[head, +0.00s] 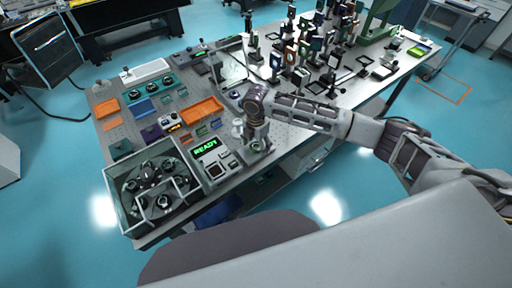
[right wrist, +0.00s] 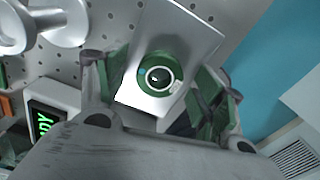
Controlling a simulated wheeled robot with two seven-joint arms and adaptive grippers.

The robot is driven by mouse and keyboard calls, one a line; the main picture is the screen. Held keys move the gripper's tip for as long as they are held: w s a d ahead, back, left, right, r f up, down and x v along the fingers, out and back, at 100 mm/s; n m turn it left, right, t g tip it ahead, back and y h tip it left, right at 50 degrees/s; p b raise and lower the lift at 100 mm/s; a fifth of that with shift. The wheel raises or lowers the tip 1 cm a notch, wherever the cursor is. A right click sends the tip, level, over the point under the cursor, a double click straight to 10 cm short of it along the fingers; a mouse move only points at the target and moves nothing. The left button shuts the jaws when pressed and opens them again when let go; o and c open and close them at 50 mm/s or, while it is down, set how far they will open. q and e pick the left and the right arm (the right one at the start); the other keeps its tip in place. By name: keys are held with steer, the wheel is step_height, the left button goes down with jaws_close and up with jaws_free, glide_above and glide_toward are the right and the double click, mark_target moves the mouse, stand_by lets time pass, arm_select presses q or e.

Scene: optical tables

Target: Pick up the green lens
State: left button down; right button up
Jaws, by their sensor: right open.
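The green lens (right wrist: 157,76) shows in the right wrist view as a dark green ring with a pale inner circle, set on a light metal plate (right wrist: 188,28). My right gripper (head: 257,147) is over the front edge of the optical table in the head view, pointing down. In the right wrist view its two green-padded fingers (right wrist: 163,88) are spread to the left and right of the lens, with gaps on both sides. It is open and holds nothing. In the head view I cannot make out the lens near the gripper. My left gripper is not in view.
A box with a green READY display (head: 206,146) stands left of the gripper. A clear-walled case (head: 122,208) of round dark parts is at the table's front left. Orange trays (head: 202,108) lie behind. Many upright optic mounts (head: 300,50) crowd the back right.

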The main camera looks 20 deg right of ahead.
mark_target(256, 146)
steer(key=shift+c, duration=0.2)
steer(key=c, duration=1.2)
steer(key=shift+o, duration=0.2)
steer(key=shift+r, duration=0.1)
step_height(256, 146, up, 10)
steer(key=shift+b, duration=0.4)
